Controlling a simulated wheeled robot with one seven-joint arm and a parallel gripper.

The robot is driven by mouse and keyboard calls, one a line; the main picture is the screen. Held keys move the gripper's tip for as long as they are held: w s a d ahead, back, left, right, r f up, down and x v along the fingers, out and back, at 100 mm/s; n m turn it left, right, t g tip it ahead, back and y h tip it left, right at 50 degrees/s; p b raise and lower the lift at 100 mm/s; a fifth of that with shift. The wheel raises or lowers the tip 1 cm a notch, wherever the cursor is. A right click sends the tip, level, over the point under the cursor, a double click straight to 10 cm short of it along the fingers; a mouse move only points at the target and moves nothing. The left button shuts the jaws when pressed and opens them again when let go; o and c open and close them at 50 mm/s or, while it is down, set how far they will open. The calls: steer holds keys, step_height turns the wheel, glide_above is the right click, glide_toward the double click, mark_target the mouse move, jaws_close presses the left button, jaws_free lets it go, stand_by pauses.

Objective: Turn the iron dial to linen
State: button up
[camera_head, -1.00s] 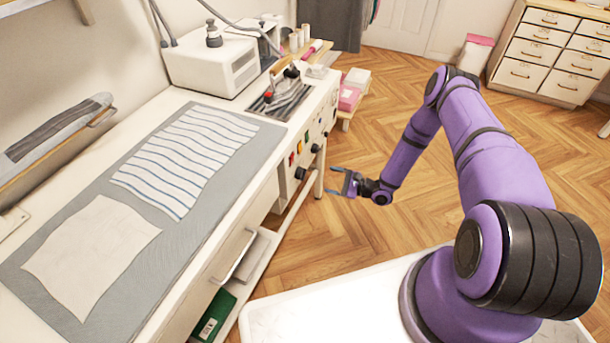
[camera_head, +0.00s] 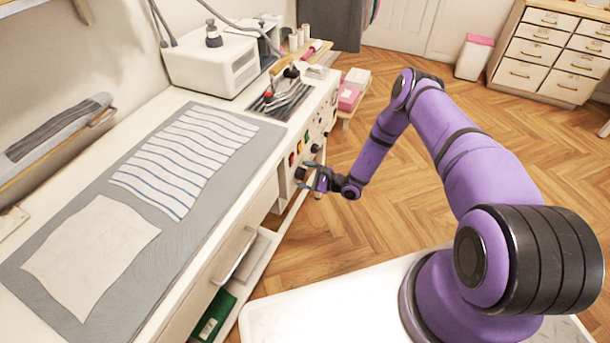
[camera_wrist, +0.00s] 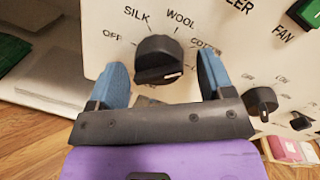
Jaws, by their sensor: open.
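The iron dial (camera_wrist: 158,56) is a black round knob with a raised grip bar on a cream panel, in the wrist view. OFF, SILK, WOOL and a partly covered COTTON are printed around it. I cannot read a LINEN label. A white mark sits near the right end of the grip bar, at the dial's lower right. My gripper (camera_wrist: 163,66) is open, its blue fingers on either side of the dial with a visible gap to each. In the head view my gripper (camera_head: 303,178) is at the panel on the table's front.
A second black knob (camera_wrist: 262,101) and a green switch (camera_wrist: 306,12) by FAN are to the right on the panel. The worktable bears a grey mat (camera_head: 165,226) with cloths and a white machine (camera_head: 207,63). Pink and white boxes (camera_head: 350,92) stand beyond.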

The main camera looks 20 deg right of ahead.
steer(key=c, duration=0.9)
steer(key=m, duration=0.4)
steer(key=shift+w, duration=0.1)
steer(key=m, duration=0.5)
steer(key=shift+t, duration=0.3)
steer(key=o, duration=0.9)
steer(key=shift+f, duration=0.1)
